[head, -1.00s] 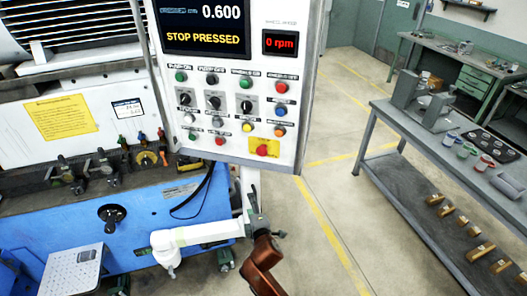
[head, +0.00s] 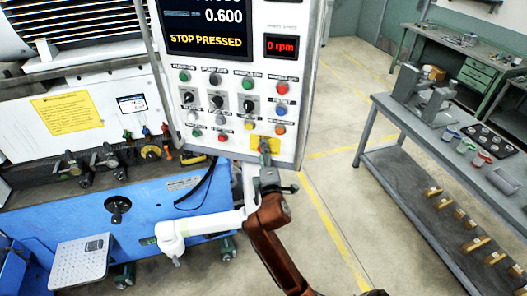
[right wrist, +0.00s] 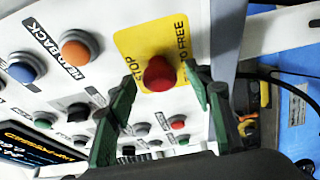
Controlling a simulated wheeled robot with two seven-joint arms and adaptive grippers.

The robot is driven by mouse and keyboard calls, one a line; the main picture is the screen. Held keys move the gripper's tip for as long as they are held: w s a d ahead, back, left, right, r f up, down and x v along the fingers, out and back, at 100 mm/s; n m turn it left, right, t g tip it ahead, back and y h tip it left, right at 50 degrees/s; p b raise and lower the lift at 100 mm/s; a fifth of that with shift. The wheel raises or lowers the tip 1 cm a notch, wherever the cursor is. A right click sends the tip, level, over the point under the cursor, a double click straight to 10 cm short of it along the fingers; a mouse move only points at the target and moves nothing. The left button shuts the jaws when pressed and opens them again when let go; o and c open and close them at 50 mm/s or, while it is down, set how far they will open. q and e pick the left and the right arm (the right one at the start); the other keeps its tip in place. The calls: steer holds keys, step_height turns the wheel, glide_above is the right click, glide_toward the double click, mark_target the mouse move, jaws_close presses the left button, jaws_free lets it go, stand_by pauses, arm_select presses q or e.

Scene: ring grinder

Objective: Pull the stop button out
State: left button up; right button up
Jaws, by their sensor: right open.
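The stop button is a red mushroom knob on a yellow plate (head: 255,141) at the lower right of the control panel (head: 222,148). In the head view my right gripper (head: 264,150) covers most of the knob. In the right wrist view the red stop button (right wrist: 158,74) shows clearly on its yellow plate (right wrist: 143,40). My right gripper (right wrist: 161,76) is open, with one green fingertip on each side of the knob. I cannot tell whether the fingers touch it. The panel screen (head: 208,28) reads "STOP PRESSED". My left gripper is not in view.
Several other coloured buttons and black knobs (head: 248,105) sit close by on the panel. A white horizontal arm (head: 205,224) runs below it, in front of the blue machine base (head: 150,200). A grey workbench (head: 380,105) stands right, with open floor between.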

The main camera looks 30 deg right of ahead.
steer(key=shift+w, duration=0.2)
steer(key=shift+c, duration=0.2)
jaws_close()
stand_by(0.4)
